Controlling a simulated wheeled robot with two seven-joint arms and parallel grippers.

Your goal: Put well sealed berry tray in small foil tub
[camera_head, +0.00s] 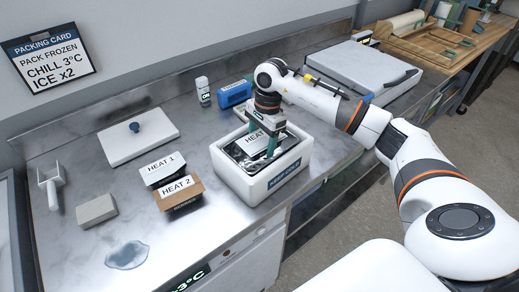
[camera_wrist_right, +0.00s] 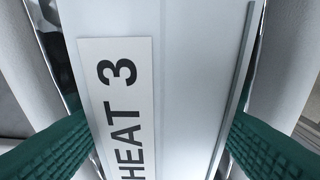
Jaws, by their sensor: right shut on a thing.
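My right gripper (camera_head: 274,141) reaches down into a white foam box (camera_head: 238,184) and is shut on a pale tray labelled HEAT 3 (camera_head: 256,146). In the right wrist view, the green finger pads press on both sides of the HEAT 3 tray (camera_wrist_right: 190,90). The tray sits inside the box opening, with dark silvery lining around it. I cannot tell whether it rests on the bottom. Trays labelled HEAT 1 (camera_head: 162,167) and HEAT 2 (camera_head: 178,189) stand left of the box. No berries or lettering for berries show. My left gripper is not in view.
A white lid with a blue knob (camera_head: 136,135), a grey block (camera_head: 96,209), a scoop (camera_head: 50,186) and a puddle (camera_head: 127,255) lie on the left counter. A blue box (camera_head: 235,93) and a small jar (camera_head: 203,91) stand behind the foam box. A grey case (camera_head: 365,70) is at back right.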

